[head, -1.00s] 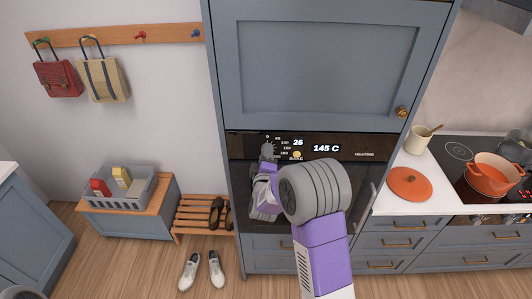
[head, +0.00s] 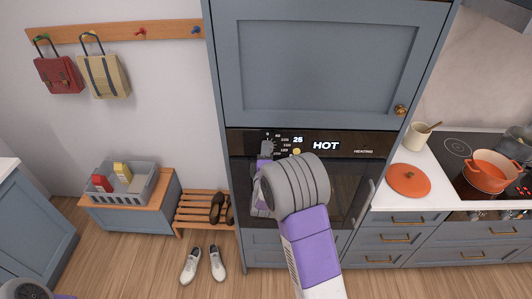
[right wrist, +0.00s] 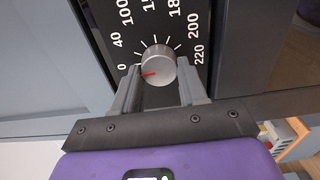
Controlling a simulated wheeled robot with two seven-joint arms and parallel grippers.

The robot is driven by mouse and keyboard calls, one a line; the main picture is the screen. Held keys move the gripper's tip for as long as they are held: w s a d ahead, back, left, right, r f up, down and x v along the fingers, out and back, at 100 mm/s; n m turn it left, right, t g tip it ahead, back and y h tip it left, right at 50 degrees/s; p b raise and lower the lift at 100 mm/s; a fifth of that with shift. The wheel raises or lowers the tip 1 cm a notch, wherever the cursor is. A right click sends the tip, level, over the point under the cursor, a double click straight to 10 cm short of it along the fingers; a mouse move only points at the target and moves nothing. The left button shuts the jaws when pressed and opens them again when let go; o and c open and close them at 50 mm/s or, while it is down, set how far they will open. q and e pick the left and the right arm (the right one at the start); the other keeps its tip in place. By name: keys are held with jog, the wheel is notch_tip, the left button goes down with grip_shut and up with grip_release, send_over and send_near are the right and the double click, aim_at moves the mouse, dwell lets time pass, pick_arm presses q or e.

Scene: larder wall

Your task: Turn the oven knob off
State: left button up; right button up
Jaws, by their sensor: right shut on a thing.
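The round silver oven knob (right wrist: 160,62) sits on the black control panel in the right wrist view. Its red pointer faces left, close to the 0 mark of the printed scale. My right gripper (right wrist: 159,78) has one finger on each side of the knob and is shut on it. In the head view the right gripper (head: 265,157) is at the left end of the oven panel, and my own wrist hides part of it. The oven display (head: 326,146) reads HOT, with 25 beside it and HEATING at the right. My left gripper is not in view.
A tall blue cupboard door (head: 320,65) is above the oven. At right, the worktop holds an orange lid (head: 408,180) and an orange pot (head: 490,165) on the hob. At left are a bench with a grey crate (head: 130,195), a shoe rack and white shoes on the floor.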

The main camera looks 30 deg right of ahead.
jog(key=o, duration=1.1)
jog(key=shift+c, duration=0.2)
jog(key=shift+s+a, duration=0.1)
jog(key=b+v, duration=0.1)
jog(key=v, duration=0.6)
jog(key=shift+s, duration=0.2)
